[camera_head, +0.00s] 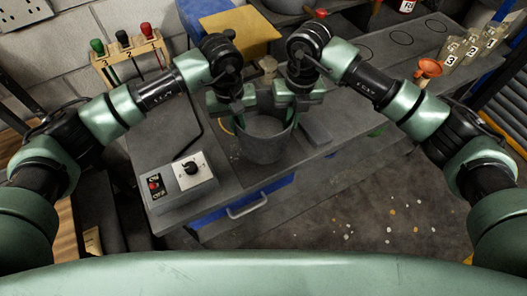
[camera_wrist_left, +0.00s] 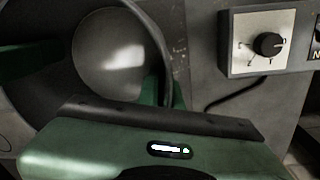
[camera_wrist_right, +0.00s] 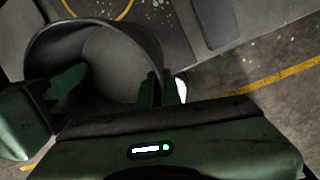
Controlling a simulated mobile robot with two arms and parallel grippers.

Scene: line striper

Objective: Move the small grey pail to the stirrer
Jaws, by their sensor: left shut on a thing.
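The small grey pail (camera_head: 262,150) stands upright at the bench's front edge, between my two grippers. It also shows in the left wrist view (camera_wrist_left: 112,52) and the right wrist view (camera_wrist_right: 105,55). My left gripper (camera_head: 238,112) is shut on the pail's left rim. My right gripper (camera_head: 292,108) is at the right rim, one finger inside and one outside, with a gap between them. A control box (camera_head: 183,182) with a black knob and a red switch is at the front left, with a cable behind. I cannot tell for certain which part is the stirrer.
A yellow ring marking (camera_head: 229,126) shows partly behind the pail. A flat grey block (camera_head: 315,132) lies right of it. A rack with several coloured-handled tools (camera_head: 125,55) is back left. An orange funnel (camera_head: 428,68) and numbered bags (camera_head: 472,48) are at the right.

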